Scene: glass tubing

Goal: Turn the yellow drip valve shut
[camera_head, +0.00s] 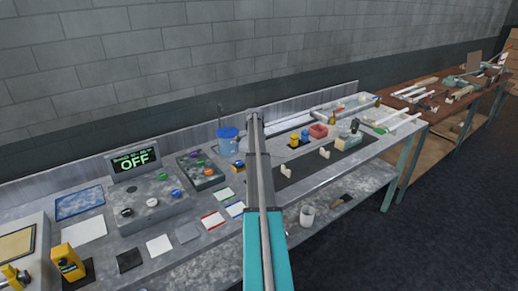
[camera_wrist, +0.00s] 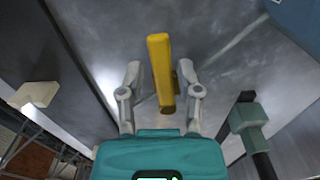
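The yellow drip valve shows in the wrist view as a long upright yellow bar (camera_wrist: 160,65), its lower end near my gripper's body. My gripper (camera_wrist: 159,75) is open, with one grey finger on each side of the yellow bar. A gap shows between the bar and the left finger. The right finger is closer, with a small dark yellow part of the valve beside it, and I cannot tell if they touch. In the head view my arm crosses the middle of the bench, and neither my fingers nor the valve can be made out clearly.
A blue container (camera_head: 228,140) stands left of my arm. A control box with an OFF display (camera_head: 135,160) and several cards lie further left. Small coloured jars (camera_head: 305,133) stand right of my arm. A white cup (camera_head: 307,215) is on the lower shelf.

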